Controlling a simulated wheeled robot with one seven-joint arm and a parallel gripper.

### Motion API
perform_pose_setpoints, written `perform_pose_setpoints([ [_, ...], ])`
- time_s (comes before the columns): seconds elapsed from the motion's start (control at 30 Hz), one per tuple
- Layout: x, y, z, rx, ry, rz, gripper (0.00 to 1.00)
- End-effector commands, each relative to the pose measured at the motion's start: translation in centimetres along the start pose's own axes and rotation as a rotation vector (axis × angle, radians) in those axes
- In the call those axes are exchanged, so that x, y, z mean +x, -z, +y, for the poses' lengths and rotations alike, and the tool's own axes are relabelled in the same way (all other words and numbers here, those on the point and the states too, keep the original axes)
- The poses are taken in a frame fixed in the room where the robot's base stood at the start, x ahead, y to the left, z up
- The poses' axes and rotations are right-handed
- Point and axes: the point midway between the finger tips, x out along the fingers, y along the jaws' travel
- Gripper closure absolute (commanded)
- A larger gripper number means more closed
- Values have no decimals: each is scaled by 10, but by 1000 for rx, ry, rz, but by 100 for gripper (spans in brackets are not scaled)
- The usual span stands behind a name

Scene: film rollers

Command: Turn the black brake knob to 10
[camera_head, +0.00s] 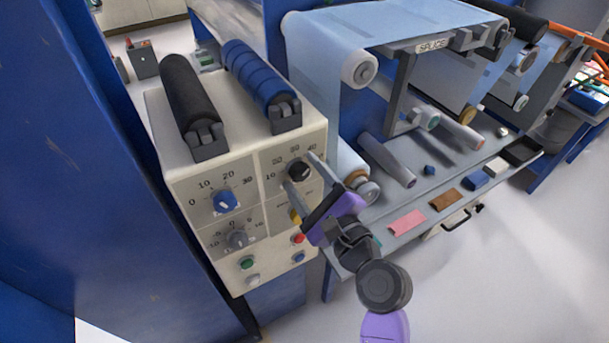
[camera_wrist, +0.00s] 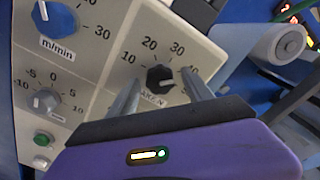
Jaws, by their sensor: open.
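The black brake knob (camera_head: 298,170) sits at the upper right of the cream control panel, with scale numbers from 10 to 40 legible around it. It also shows in the wrist view (camera_wrist: 160,78), between and beyond my two fingertips. I cannot make out exactly where it points. My gripper (camera_head: 303,172) is open, its fingers pointing at the panel on either side of the knob. In the wrist view my gripper (camera_wrist: 163,88) has visible gaps between each finger and the knob. Whether the fingertips reach the knob's depth is unclear.
A blue m/min knob (camera_head: 225,201) and a grey knob (camera_head: 236,239) are left on the panel. A green button (camera_head: 247,262) and a red button (camera_head: 298,238) are below. Black (camera_head: 187,90) and blue (camera_head: 258,77) rollers top the box. A film-roller bench (camera_head: 410,225) stands right.

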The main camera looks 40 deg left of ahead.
Motion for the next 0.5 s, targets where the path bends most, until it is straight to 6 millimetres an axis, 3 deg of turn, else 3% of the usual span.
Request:
perform_pose_setpoints([
  [0.13,0,0,0,0,0,0,43],
  [0.4,0,0,0,0,0,0,96],
  [0.5,0,0,0,-1,0,0,100],
])
